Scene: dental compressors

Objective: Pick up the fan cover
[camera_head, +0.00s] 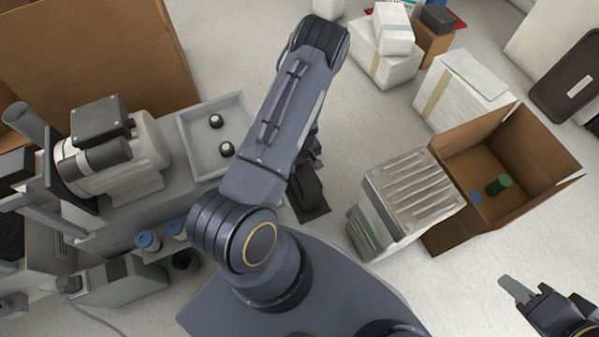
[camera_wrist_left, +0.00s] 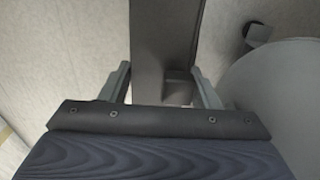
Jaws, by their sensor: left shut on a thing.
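In the left wrist view my left gripper (camera_wrist_left: 162,82) is shut on a dark grey flat-sided part (camera_wrist_left: 163,35) that stands between its two fingers. I cannot tell for sure that this part is the fan cover. In the head view my left arm hides the left gripper. A dark angular piece (camera_head: 311,198) shows beside the arm, low over the floor, and is partly hidden. My right gripper (camera_head: 548,297) is at the lower right, with its fingers apart and nothing seen between them. It is far from the dark piece.
A compressor unit (camera_head: 125,165) with a grey tray (camera_head: 188,135) stands at left. White boxes (camera_head: 462,88) are behind. A large pale round surface (camera_wrist_left: 275,105) is close in the left wrist view.

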